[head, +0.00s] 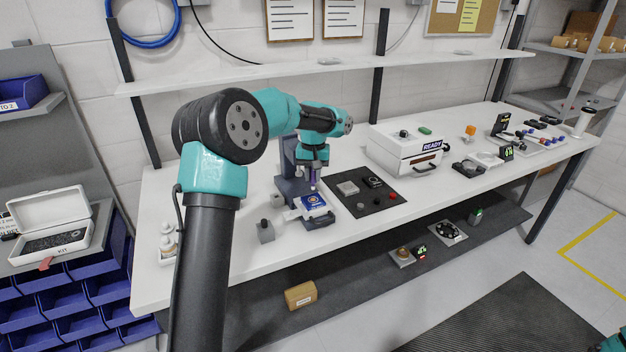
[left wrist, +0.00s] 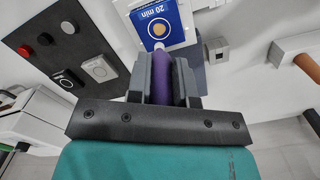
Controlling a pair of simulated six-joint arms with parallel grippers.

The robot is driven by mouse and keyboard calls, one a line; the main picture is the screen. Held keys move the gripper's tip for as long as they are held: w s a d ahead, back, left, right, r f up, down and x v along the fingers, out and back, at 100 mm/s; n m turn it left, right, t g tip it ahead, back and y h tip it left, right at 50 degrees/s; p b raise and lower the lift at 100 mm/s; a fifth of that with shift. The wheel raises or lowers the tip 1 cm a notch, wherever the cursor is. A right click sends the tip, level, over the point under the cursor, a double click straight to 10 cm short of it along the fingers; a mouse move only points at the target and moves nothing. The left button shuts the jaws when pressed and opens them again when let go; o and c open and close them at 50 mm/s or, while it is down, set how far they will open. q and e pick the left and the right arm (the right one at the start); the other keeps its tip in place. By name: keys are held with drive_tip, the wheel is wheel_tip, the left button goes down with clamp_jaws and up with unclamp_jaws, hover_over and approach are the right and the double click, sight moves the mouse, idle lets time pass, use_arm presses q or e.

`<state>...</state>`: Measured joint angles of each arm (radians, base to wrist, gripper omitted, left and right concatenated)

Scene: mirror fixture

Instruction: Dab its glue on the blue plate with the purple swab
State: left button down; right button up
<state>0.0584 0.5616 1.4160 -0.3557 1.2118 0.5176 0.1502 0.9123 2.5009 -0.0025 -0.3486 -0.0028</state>
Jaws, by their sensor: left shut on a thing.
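The blue plate (head: 314,201) lies on the fixture at the left-middle of the bench. In the left wrist view the blue plate (left wrist: 171,34) shows a tan round spot in a white ring and the words "20 min". My left gripper (head: 313,178) points down just above the plate, shut on the purple swab (left wrist: 163,80). The swab's pale tip (left wrist: 159,46) shows at the edge of the plate's picture; I cannot tell whether it touches. The gripper fingers hide part of the swab. My right gripper is not in view.
A dark upright stand (head: 289,160) rises behind the plate. A dark mat (head: 366,200) with buttons lies right of it, then a white box marked READY (head: 402,150). A small grey block (head: 265,231) stands at front left. A shelf (head: 330,65) runs above the bench.

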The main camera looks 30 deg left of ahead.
use_arm(q)
drive_tip(key=shift+r, duration=1.45)
